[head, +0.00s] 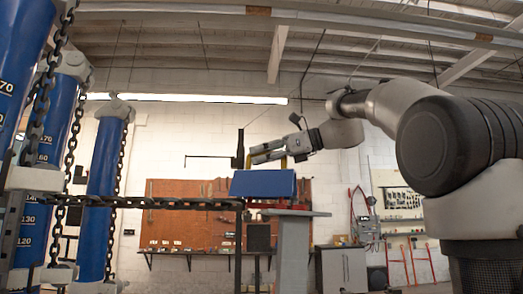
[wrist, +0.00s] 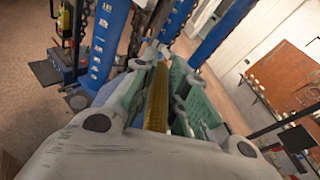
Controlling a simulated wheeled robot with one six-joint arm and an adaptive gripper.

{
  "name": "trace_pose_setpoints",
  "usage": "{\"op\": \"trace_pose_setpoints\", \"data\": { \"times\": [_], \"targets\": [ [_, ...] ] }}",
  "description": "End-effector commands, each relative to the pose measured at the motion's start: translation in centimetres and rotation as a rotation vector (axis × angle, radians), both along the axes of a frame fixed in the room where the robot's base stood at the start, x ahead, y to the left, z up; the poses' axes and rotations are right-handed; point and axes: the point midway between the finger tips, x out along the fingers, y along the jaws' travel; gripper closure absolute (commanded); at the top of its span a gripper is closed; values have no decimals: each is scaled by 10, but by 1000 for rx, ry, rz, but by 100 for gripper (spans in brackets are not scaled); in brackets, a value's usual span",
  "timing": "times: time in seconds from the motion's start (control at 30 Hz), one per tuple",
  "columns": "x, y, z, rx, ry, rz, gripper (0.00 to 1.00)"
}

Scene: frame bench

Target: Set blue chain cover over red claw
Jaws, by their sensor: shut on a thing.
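The blue chain cover (head: 263,184) is a box-like shape in the middle of the head view. It sits level above a grey pedestal top (head: 296,213). My gripper (head: 266,153) is just above it, shut on the cover's yellow handle (head: 283,160). In the wrist view the yellow handle (wrist: 157,97) runs between the green-padded fingers. A little red, likely the red claw (head: 264,204), shows directly under the cover. Most of it is hidden, and I cannot tell whether the cover touches it.
A dark chain (head: 150,202) stretches level from the left to beside the cover. Tall blue marked columns (head: 104,190) with hanging chains stand at left. A thin dark post (head: 239,150) rises behind the cover. A brown tool board (head: 180,215) hangs on the back wall.

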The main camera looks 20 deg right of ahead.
Motion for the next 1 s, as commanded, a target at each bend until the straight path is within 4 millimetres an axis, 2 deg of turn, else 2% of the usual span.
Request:
{"op": "trace_pose_setpoints", "data": {
  "times": [0.3,0.33,0.43,0.47,0.8,1.0],
  "targets": [
    [0,0,0,1,-3,0,100],
    [0,0,0,1,-3,0,81],
    [0,0,0,1,-2,0,63],
    [0,0,0,0,-2,-1,60],
    [-1,-3,-1,0,1,-1,60],
    [-16,-27,5,0,-1,-7,60]
  ]
}}
